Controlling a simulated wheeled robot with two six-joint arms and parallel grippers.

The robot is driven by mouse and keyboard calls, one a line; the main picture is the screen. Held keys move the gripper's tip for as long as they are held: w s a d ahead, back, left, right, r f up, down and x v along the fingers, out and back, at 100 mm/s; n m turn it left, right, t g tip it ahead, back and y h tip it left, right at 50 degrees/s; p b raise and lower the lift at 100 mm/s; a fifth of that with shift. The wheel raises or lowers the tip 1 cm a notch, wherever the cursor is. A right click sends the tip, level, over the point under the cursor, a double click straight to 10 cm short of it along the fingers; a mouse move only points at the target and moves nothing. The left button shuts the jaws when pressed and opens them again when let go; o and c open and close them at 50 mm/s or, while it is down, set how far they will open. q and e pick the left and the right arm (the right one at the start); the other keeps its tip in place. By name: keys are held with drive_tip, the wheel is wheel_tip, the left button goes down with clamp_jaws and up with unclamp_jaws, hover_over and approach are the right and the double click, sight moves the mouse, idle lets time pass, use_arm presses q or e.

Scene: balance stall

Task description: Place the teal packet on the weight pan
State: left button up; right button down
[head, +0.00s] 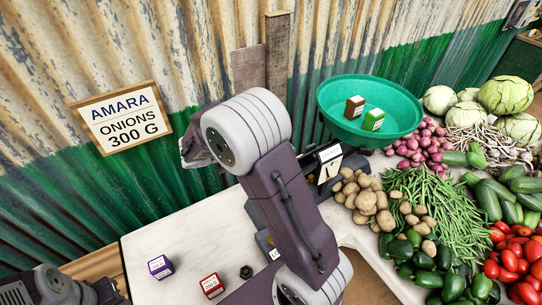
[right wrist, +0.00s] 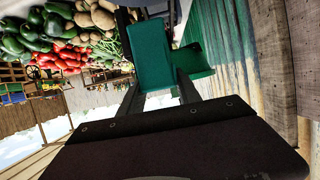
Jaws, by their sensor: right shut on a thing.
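The teal packet (right wrist: 145,55) is a small box that shows close up in the right wrist view. My right gripper (right wrist: 158,92) is shut on it, with a finger on each side. In the head view my right arm reaches up and left, and the packet cannot be made out there. A round teal pan (head: 340,92) of the balance holds a brown packet (head: 354,106) and a green packet (head: 373,120). I cannot tell whether this is the weight pan; my right arm hides part of the balance. My left gripper's fingers are not in view.
A purple packet (head: 160,267), a red packet (head: 212,286) and a small dark weight (head: 246,271) stand on the pale table (head: 190,240). Potatoes (head: 368,200), beans and other vegetables crowd the right side. A corrugated wall with an onion sign (head: 121,118) stands behind.

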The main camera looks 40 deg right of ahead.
drive_tip(key=w+f+p, duration=0.1)
drive_tip(key=w+f, duration=0.2)
drive_tip(key=w+f+p, duration=0.1)
drive_tip(key=w+f, duration=0.2)
drive_tip(key=f, duration=0.1)
drive_tip(key=shift+w+d+f, duration=0.1)
drive_tip(key=shift+w+f, duration=0.15)
drive_tip(key=shift+f, duration=0.15)
drive_tip(key=shift+f+b, duration=0.15)
drive_tip(key=shift+b, duration=0.25)
drive_tip(key=c, duration=0.8)
unclamp_jaws()
drive_tip(key=shift+c, duration=0.2)
